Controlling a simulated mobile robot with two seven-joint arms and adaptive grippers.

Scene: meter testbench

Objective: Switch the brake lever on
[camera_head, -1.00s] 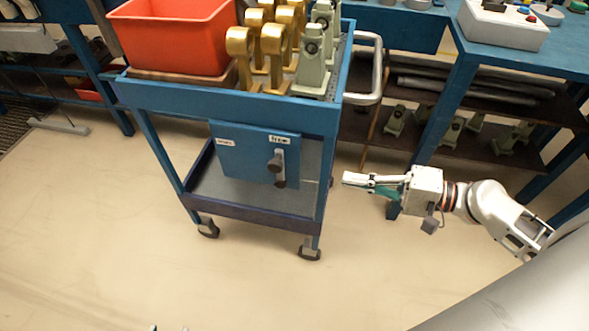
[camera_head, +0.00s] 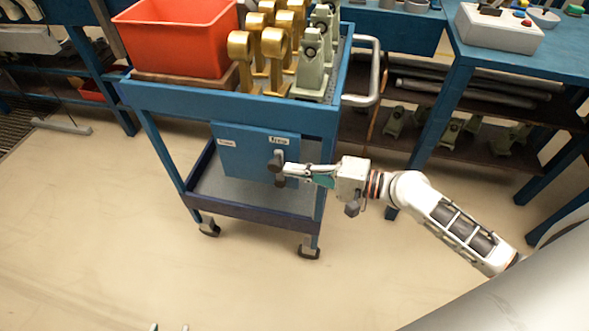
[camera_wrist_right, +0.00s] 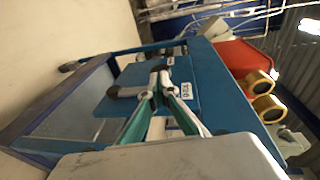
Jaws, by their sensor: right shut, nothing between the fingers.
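The brake lever (camera_head: 279,181) is a dark handle on the front of a blue box (camera_head: 233,152) that hangs on the cart's side. It hangs downward, below the right-hand of two white labels. In the right wrist view the lever (camera_wrist_right: 124,92) shows as a dark bar left of the fingertips. My right gripper (camera_head: 287,170) is shut and empty. Its tips lie at the lever and partly cover it in the head view; I cannot tell whether they touch it. Two small tips at the bottom edge of the head view may be my left gripper (camera_head: 170,327).
The blue cart (camera_head: 225,92) carries a red bin (camera_head: 175,35), gold parts (camera_head: 275,50) and grey-green parts (camera_head: 312,60). Its metal handle (camera_head: 375,72) stands above my right arm. A blue workbench (camera_head: 490,55) is at the right. The floor in front is clear.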

